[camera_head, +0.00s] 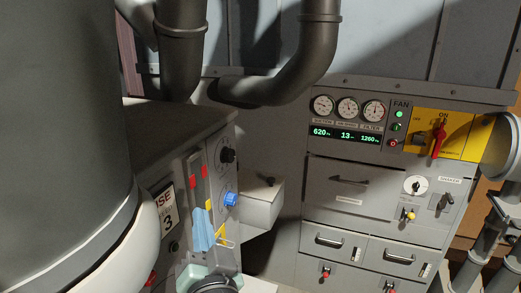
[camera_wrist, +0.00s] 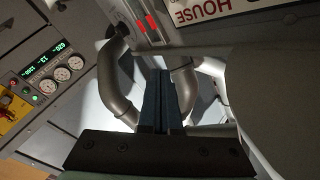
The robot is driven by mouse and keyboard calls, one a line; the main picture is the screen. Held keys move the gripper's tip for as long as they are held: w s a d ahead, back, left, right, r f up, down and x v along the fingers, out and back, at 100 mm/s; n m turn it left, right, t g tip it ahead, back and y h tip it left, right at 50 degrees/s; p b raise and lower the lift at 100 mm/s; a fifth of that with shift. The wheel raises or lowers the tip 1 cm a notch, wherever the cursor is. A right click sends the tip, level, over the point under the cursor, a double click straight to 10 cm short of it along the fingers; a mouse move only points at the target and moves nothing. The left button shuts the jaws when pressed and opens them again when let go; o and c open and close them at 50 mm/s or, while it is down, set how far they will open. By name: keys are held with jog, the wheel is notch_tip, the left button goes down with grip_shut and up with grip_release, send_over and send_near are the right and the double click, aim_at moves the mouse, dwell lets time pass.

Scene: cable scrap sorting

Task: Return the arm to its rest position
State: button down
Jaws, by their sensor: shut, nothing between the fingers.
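My gripper (camera_wrist: 160,100) shows in the wrist view as two dark blue-teal fingers standing side by side above a dark, bolted bar. The fingers are together, with nothing seen between them. Grey bent pipes (camera_wrist: 118,85) lie behind the fingertips in that view, and I see no contact. In the head view a pale green rounded part with a dark ring shows at the bottom edge, in front of the left cabinet.
The left cabinet (camera_head: 170,130) carries a blue knob (camera_head: 231,200) and a sign (camera_head: 166,210). A grey control panel (camera_head: 320,155) with gauges, drawers and a red switch handle (camera_head: 438,138) stands at right. Thick pipes (camera_head: 320,50) run above. A small grey box (camera_head: 262,205) juts out between.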

jog(key=s+d+r+n+t+h+b, duration=0.1)
jog(key=s+d+r+t+h, duration=0.1)
jog(key=r, duration=0.7)
jog(key=s+d+r+n+t+h+b, duration=0.1)
jog(key=s+d+r+t+h, duration=0.1)
jog(key=s+d+r+t, duration=0.2)
jog(key=s+d+r+n+t+h, duration=0.1)
jog(key=s+d+r+t, duration=0.2)
jog(key=s+r, duration=0.5)
notch_tip(320, 180, up, 8)
jog(key=shift+d+r+n+h+b, duration=0.1)
jog(key=shift+d+n+h+b, duration=0.25)
jog(key=shift+d, duration=0.45)
